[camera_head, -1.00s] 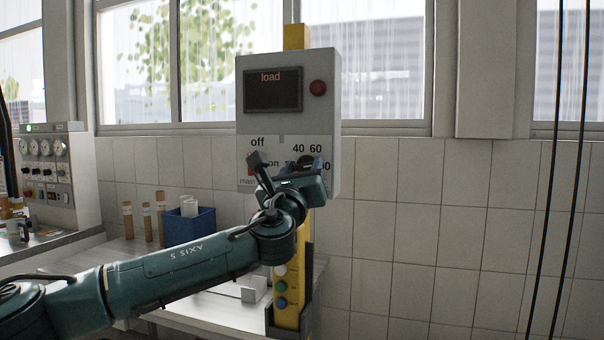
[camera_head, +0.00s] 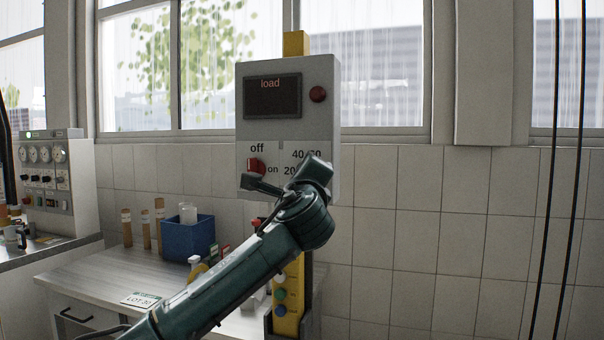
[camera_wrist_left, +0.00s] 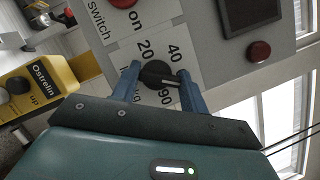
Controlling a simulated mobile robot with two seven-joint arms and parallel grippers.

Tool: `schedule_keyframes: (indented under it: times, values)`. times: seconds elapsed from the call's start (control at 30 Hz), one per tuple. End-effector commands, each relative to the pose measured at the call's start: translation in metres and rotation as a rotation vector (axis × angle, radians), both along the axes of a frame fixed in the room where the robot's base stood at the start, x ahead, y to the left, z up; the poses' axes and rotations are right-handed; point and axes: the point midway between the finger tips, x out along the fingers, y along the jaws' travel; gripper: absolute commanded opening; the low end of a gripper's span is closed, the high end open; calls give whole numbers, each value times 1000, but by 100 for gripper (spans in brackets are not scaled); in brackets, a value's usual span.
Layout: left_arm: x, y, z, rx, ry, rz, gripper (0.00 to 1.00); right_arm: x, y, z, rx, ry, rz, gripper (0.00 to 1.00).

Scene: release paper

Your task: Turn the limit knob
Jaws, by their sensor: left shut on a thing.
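The limit knob (camera_wrist_left: 158,74) is a small dark round knob with a light pointer line, on the white dial plate of the grey control box (camera_head: 327,126). Numbers 20, 40 and 90 show around it in the left wrist view. My left gripper (camera_wrist_left: 160,72) has its two blue fingers on either side of the knob and is shut on it. The pointer line aims toward the right finger, between 40 and 90. In the head view my gripper hides the knob and the dial's lower right. My right gripper is not in view.
A red main switch (camera_head: 256,166) sits left of the dial, close to my gripper. A "load" display (camera_head: 272,97) and a red button (camera_head: 318,94) are above. A yellow pendant (camera_wrist_left: 38,83) hangs below. A blue bin (camera_head: 188,240) stands on the table.

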Motion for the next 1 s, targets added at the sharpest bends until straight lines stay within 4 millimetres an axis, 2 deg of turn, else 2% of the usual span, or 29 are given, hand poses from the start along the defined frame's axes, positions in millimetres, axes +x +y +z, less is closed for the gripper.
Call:
schedule_keyframes:
  times: [0.67,0.7,0.93,1.0]
  values:
    - [0,0,-1,-58,22,1,21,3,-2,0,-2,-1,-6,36]
    - [0,0,-1,-57,22,1,46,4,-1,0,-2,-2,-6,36]
    - [0,0,-1,-57,19,1,65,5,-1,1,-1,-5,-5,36]
    - [0,0,0,-57,19,1,65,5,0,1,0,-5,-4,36]
